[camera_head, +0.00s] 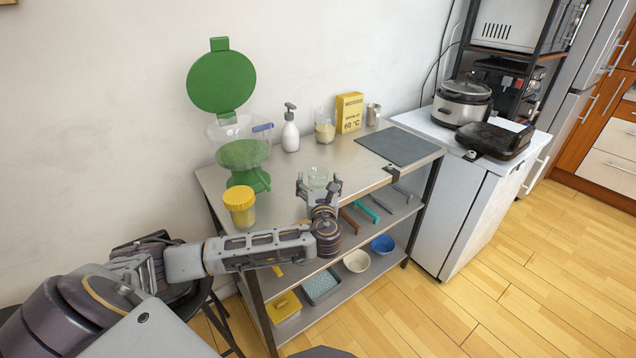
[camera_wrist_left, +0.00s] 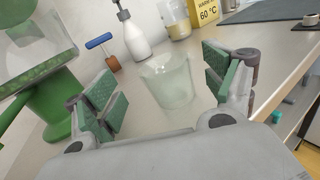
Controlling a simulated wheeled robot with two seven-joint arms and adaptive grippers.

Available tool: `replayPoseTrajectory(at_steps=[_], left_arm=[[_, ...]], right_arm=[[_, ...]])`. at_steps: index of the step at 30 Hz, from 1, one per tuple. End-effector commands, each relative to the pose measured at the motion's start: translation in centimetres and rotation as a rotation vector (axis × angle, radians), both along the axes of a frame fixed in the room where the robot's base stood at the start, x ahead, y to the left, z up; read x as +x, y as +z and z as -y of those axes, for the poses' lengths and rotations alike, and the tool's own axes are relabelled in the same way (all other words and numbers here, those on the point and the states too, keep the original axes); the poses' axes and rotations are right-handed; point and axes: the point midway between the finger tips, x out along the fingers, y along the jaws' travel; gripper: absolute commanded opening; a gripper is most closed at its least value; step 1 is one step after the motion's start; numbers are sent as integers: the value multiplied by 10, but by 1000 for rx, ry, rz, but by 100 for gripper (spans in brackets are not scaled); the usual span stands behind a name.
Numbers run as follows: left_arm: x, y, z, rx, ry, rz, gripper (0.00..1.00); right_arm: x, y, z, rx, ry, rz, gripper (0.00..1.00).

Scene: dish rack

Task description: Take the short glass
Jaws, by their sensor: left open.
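The short glass (camera_head: 317,177) is clear and stands upright on the metal table top (camera_head: 292,200), near its front edge. In the left wrist view the glass (camera_wrist_left: 166,82) sits ahead of and between the fingers of my left gripper (camera_wrist_left: 170,92). My left gripper (camera_head: 319,186) is open, with its green-padded fingers on either side of the glass's line and no visible contact. In the head view the fingers partly hide the glass. My right gripper is not in view.
A green-lidded dispenser (camera_head: 243,152) and a yellow-capped jar (camera_head: 240,205) stand left of the glass. Bowls and trays occupy the lower shelves.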

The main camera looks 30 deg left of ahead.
Motion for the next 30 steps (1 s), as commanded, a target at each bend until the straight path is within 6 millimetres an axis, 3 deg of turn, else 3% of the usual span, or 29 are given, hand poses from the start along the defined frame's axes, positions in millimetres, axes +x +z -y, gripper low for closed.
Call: replayPoseTrajectory(at_steps=[12,22,30], left_arm=[[8,-1,-5,1,3,1,84],[37,-3,-24,0,2,0,84],[44,-2,-29,0,0,0,84]], right_arm=[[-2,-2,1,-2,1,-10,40],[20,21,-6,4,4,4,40],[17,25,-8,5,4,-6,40]])
